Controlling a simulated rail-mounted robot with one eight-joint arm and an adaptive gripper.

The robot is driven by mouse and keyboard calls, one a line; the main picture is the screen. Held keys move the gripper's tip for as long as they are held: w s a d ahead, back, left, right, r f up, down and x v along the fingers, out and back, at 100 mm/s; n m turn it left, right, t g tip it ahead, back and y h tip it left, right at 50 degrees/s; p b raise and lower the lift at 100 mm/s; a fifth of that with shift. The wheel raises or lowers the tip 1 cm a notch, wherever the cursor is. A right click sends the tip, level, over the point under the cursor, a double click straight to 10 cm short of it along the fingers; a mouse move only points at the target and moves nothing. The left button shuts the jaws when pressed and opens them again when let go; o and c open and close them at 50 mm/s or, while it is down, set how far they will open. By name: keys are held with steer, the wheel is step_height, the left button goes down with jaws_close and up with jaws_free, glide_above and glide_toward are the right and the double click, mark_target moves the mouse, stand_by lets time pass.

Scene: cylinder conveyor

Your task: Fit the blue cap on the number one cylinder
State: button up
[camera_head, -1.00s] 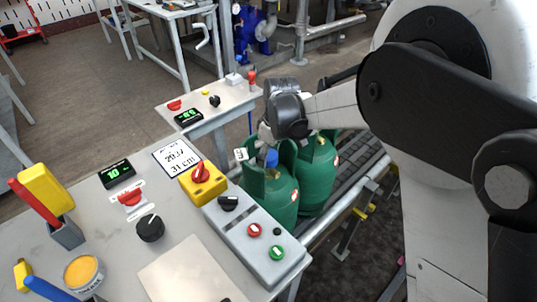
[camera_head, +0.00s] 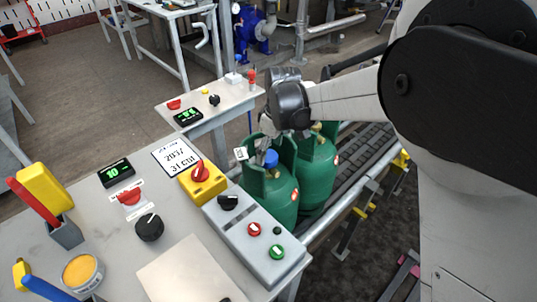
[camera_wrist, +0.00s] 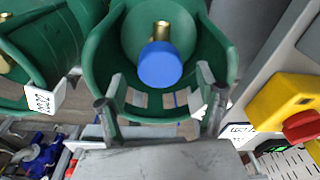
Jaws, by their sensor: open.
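Two green gas cylinders stand side by side on the conveyor. The front-left cylinder (camera_head: 270,195) has the blue cap (camera_head: 270,158) at its valve, inside the collar. The wrist view shows the same blue cap (camera_wrist: 160,65) against the brass valve (camera_wrist: 161,31); how fully it is seated I cannot tell. My gripper (camera_wrist: 160,82) is open, its two fingers apart on either side of the cap with visible gaps. The head view shows my gripper (camera_head: 273,138) over this collar, its fingertips partly hidden. White tags hang near the cylinders; their numbers are not clearly legible.
The second cylinder (camera_head: 319,170) stands close on the right. A grey control box (camera_head: 255,238) with buttons and a yellow switch box (camera_head: 203,184) sit close on the left. The conveyor rollers (camera_head: 360,165) behind are bare.

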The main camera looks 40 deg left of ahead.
mark_target(273, 158)
step_height(273, 158, up, 9)
steer(key=d, duration=0.1)
steer(key=shift+d, duration=0.15)
steer(key=shift+f, duration=0.1)
stand_by(0.3)
